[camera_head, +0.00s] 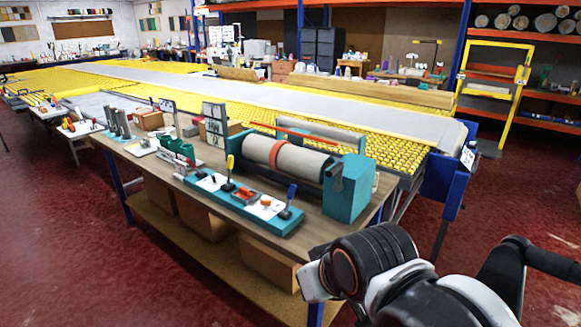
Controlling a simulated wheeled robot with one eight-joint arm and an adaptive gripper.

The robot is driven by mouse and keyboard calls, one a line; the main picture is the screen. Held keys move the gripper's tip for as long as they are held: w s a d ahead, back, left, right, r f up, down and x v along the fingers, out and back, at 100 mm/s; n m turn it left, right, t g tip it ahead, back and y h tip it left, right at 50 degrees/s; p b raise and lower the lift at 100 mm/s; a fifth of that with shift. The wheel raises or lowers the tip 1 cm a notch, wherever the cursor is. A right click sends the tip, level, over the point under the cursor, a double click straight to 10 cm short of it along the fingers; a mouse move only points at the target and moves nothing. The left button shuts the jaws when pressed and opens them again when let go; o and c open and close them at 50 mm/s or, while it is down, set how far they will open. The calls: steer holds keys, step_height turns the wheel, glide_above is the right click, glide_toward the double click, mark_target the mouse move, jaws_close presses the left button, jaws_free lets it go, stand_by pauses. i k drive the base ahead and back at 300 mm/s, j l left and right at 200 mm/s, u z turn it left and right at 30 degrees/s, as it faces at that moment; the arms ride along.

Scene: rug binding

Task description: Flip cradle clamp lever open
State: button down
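A teal cradle (346,198) stands at the right end of the workbench. It holds a grey roll (300,161) lying on its side, with an orange-red band (276,153) around it. A dark lever-like part (335,173) sits on the cradle's near side by the roll's end. In front is a teal plate (262,218) with a yellow-handled upright clamp (230,166) and a blue-handled one (291,194). I cannot tell which lever is the cradle clamp's or whether it is shut. My arm links fill the lower right; no gripper fingers show.
The wooden workbench (320,232) also carries green and grey tools to the left. Cardboard boxes (268,262) sit on its lower shelf. A long yellow roller table (400,150) lies behind. The red floor (60,220) is clear at left.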

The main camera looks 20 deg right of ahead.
mark_target(188, 161)
steer(key=i+j+u, duration=0.15)
steer(key=i+j, duration=0.45)
steer(key=i+j+u, duration=0.2)
steer(key=i+j, duration=0.35)
steer(key=i, duration=0.1)
